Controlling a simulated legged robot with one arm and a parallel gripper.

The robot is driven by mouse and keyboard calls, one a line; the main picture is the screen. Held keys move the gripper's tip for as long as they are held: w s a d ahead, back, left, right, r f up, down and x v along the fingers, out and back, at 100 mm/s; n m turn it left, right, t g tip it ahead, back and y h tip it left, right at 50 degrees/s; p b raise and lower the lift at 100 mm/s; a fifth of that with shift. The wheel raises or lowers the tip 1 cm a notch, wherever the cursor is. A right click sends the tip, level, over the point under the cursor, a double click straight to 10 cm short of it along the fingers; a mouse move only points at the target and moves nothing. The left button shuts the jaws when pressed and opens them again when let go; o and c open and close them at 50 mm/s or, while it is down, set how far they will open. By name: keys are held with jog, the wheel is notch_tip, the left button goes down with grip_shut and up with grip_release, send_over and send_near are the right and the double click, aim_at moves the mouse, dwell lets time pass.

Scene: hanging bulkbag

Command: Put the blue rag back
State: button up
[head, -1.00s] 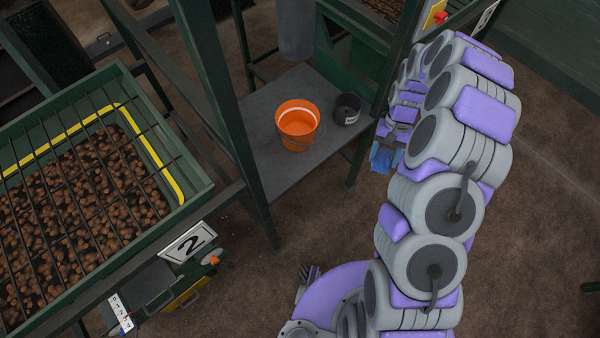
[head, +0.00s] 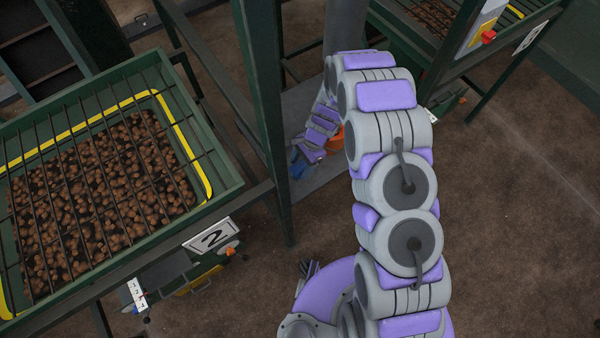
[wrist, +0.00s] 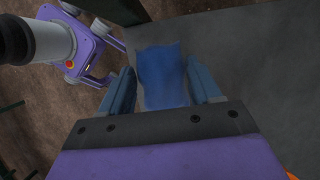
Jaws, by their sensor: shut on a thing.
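The blue rag (wrist: 163,80) is between the two fingers of my gripper (wrist: 160,68) in the wrist view, and the gripper is shut on it. In the head view the rag (head: 297,171) is a small blue patch by my gripper (head: 300,166), mostly hidden by it. The rag is over the grey shelf (wrist: 225,40); I cannot tell whether it touches the surface. The orange bucket (head: 335,139) stands on the shelf (head: 318,184) in the head view, largely covered by my arm.
A dark green post (head: 265,120) rises close to the left of my gripper. Open brown floor (head: 520,220) lies to the right.

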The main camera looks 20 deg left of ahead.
aim_at(301, 163)
jog(key=f, duration=0.1)
jog(key=a+f, duration=0.1)
jog(key=f, duration=0.1)
jog(key=shift+f, duration=0.15)
jog(key=f, duration=0.3)
jog(key=shift+a+f+b, duration=0.2)
jog(key=shift+b, duration=0.15)
jog(key=shift+d+f, duration=0.15)
jog(key=shift+d, duration=0.3)
jog(key=o, duration=0.8)
jog(key=shift+c, duration=0.2)
jog(key=o, duration=0.5)
jog(key=shift+a+f, duration=0.1)
jog(key=shift+a, duration=0.25)
jog(key=shift+c, duration=0.2)
jog(key=shift+d, duration=0.1)
